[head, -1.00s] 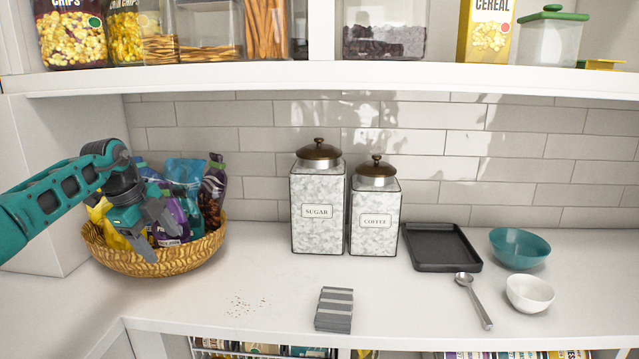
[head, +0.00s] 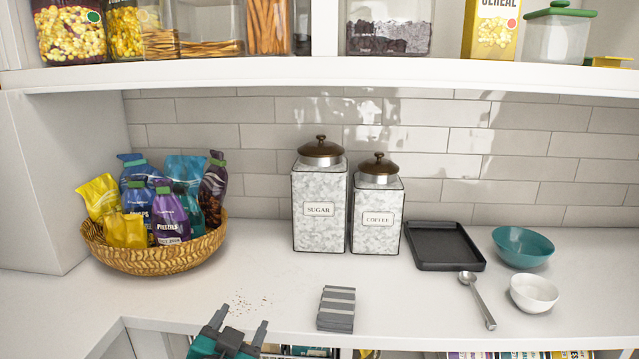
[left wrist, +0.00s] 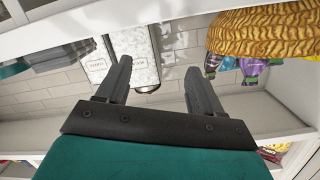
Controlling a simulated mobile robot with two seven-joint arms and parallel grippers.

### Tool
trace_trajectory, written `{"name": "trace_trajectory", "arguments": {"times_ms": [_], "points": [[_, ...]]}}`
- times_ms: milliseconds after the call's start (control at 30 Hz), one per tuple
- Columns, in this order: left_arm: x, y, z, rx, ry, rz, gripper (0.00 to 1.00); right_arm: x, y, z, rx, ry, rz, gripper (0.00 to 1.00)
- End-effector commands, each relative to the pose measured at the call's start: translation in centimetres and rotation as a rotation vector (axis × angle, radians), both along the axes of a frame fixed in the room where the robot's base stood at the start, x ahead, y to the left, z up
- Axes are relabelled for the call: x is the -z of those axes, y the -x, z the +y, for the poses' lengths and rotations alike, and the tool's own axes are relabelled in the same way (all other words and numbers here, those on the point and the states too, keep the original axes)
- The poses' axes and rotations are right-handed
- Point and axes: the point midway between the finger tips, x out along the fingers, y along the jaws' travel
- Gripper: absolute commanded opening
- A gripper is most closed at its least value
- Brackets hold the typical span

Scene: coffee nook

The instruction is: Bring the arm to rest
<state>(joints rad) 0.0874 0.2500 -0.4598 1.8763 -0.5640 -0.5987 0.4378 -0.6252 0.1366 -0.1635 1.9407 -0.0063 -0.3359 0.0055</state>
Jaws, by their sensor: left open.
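My left gripper (head: 238,331) shows at the bottom edge of the head view, in front of the counter's front edge. Its two fingers are spread apart with nothing between them. In the left wrist view the open fingers (left wrist: 158,85) point toward the back wall, with the sugar and coffee canisters and the basket beyond them, not touched. The rest of the left arm is out of the head view. My right gripper is not in view.
A wicker basket (head: 150,262) of snack bags stands at the left. The sugar canister (head: 320,230) and coffee canister (head: 377,235) stand at the back. A striped grey block (head: 336,308), black tray (head: 443,246), spoon (head: 478,300), teal bowl (head: 522,247) and white bowl (head: 534,294) occupy the counter.

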Motion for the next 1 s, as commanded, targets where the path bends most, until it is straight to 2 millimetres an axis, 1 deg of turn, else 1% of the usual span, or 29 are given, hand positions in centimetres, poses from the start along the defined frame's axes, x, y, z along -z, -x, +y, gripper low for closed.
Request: {"name": "trace_trajectory", "arguments": {"times_ms": [33,67,100,167,200,267,300,433,533,733,767,800,1000], "points": [[2.0,2.5,1.5,-0.065,0.036,0.110,0.67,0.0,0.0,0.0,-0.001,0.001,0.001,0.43],[3.1,4.0,2.3,-0.102,0.052,0.179,0.67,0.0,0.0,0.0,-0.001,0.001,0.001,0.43],[4.5,6.0,3.3,-0.142,0.068,0.271,0.67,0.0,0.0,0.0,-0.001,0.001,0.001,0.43],[6.3,9.1,4.5,-0.186,0.088,0.401,0.67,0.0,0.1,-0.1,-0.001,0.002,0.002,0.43],[7.3,11.0,5.1,-0.206,0.098,0.479,0.67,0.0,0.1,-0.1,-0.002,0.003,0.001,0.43],[8.4,13.7,5.7,-0.225,0.106,0.580,0.67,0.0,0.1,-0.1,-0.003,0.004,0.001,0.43],[9.0,15.3,6.0,-0.232,0.112,0.641,0.67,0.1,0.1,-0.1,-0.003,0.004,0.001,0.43],[10.2,20.1,6.7,-0.240,0.122,0.812,0.67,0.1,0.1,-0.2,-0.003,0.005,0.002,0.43],[10.6,23.5,6.9,-0.234,0.127,0.923,0.67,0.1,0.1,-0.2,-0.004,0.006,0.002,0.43],[10.6,29.6,7.1,-0.204,0.130,1.123,0.67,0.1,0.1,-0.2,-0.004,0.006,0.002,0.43],[10.9,29.5,7.1,-0.198,0.130,1.119,0.67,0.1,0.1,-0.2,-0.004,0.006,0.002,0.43],[11.4,28.8,7.0,-0.193,0.132,1.094,0.67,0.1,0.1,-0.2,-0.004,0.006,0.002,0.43],[13.1,26.8,6.5,-0.168,0.150,0.997,0.67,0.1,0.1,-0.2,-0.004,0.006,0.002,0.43]]}}
